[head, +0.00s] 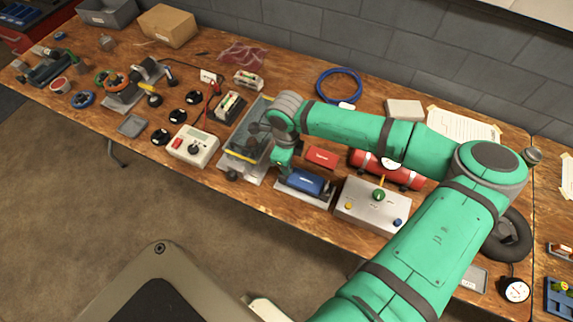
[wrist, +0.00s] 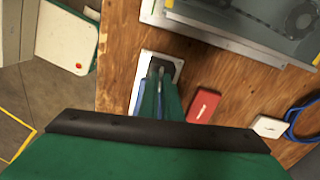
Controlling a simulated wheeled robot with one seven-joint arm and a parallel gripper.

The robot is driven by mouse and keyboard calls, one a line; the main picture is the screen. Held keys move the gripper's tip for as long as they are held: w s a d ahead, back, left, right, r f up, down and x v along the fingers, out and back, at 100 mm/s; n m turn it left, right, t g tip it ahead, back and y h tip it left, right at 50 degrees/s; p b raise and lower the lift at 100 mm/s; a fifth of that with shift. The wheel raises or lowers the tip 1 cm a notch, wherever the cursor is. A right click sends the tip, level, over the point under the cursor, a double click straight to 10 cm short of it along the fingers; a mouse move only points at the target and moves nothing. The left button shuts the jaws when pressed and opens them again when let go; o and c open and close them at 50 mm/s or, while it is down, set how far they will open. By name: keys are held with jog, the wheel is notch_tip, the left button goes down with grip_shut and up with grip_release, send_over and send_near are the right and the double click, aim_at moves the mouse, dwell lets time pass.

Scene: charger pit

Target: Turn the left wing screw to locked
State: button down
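My gripper (head: 283,171) points down at the left end of a pale plate (head: 318,203) that carries a blue block (head: 306,182). In the wrist view my gripper's narrow fingertips (wrist: 158,73) are close together over a dark part (wrist: 173,62) at the end of the pale plate (wrist: 148,57). The fingers hide much of the blue block. I cannot tell whether they touch or hold the dark part. I cannot make out a wing screw or its lock marking; a screw there would be small or hidden by my gripper.
A grey unit with a clear cover (head: 244,150) stands just left of my gripper. A red box (head: 321,157) lies behind the blue block. A grey control box (head: 372,205) and a red cylinder (head: 386,169) are to the right. A white meter (head: 193,146) sits further left.

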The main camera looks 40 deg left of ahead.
jog(key=shift+m, duration=0.6)
jog(key=c, duration=2)
grip_release()
jog(key=shift+r, duration=0.1)
notch_tip(320, 180, up, 11)
jog(key=shift+f, duration=0.15)
